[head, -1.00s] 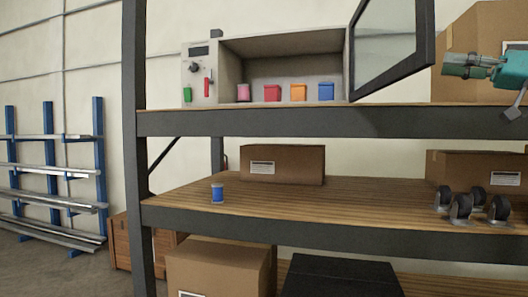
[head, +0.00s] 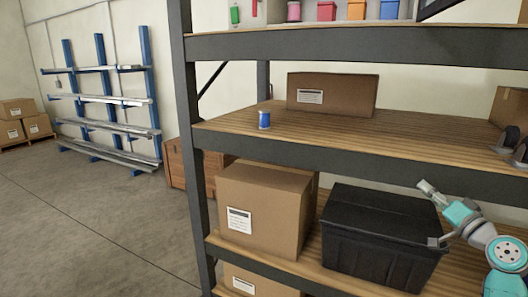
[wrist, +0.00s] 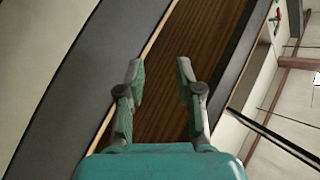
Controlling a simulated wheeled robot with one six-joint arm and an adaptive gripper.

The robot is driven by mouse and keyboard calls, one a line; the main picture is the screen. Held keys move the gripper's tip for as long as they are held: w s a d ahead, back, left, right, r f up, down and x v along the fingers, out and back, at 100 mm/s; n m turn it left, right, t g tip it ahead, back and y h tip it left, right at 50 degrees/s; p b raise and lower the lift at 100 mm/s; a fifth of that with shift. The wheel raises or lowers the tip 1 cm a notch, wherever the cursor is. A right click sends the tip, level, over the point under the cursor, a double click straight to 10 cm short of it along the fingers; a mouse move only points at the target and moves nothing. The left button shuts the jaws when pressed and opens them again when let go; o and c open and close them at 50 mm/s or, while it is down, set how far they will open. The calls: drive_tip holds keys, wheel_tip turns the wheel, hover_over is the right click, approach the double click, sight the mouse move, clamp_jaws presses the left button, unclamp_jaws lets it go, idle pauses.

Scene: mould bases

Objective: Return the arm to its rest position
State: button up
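My gripper (wrist: 159,72) is open in the wrist view, its two teal and grey fingers apart with nothing between them. Behind the fingers is a brown wood-grained shelf surface with a grey edge, tilted in the picture. In the head view my teal and grey arm shows at the lower right, in front of the shelving and beside a black bin (head: 385,235). Much of the arm is cut off by the right edge.
Another cardboard box (head: 265,210) is on the lower shelf, left of the bin. Coloured containers show at the top edge. The floor (head: 90,225) at left is clear.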

drive_tip(key=s+a+f+m+g+h, duration=0.15)
drive_tip(key=s+a+f, duration=0.35)
drive_tip(key=f, duration=0.5)
drive_tip(key=s+a+f+h, duration=0.2)
drive_tip(key=s+a+f, duration=0.25)
drive_tip(key=f, duration=0.55)
drive_tip(key=s+a+f+m+g+h, duration=0.1)
drive_tip(key=s+a+f, duration=0.45)
drive_tip(key=f, duration=0.45)
drive_tip(key=s+a+f+n+g+h, duration=0.1)
drive_tip(key=s+a+f, duration=0.3)
drive_tip(key=s, duration=0.4)
drive_tip(key=s+a+f+n+g, duration=0.1)
drive_tip(key=s+a+f, duration=0.3)
drive_tip(key=s, duration=0.4)
drive_tip(key=s+a+r+n, duration=0.2)
drive_tip(key=s+r, duration=0.1)
drive_tip(key=s, duration=0.6)
drive_tip(key=s+a+r+n+y, duration=0.1)
drive_tip(key=s+a+r+n, duration=0.1)
drive_tip(key=s, duration=0.7)
drive_tip(key=s+a+r+n, duration=0.2)
drive_tip(key=s+a+r, duration=0.1)
drive_tip(key=s, duration=0.6)
drive_tip(key=shift+a+r+y, duration=0.3)
drive_tip(key=shift+r+y, duration=0.05)
drive_tip(key=shift+r, duration=0.1)
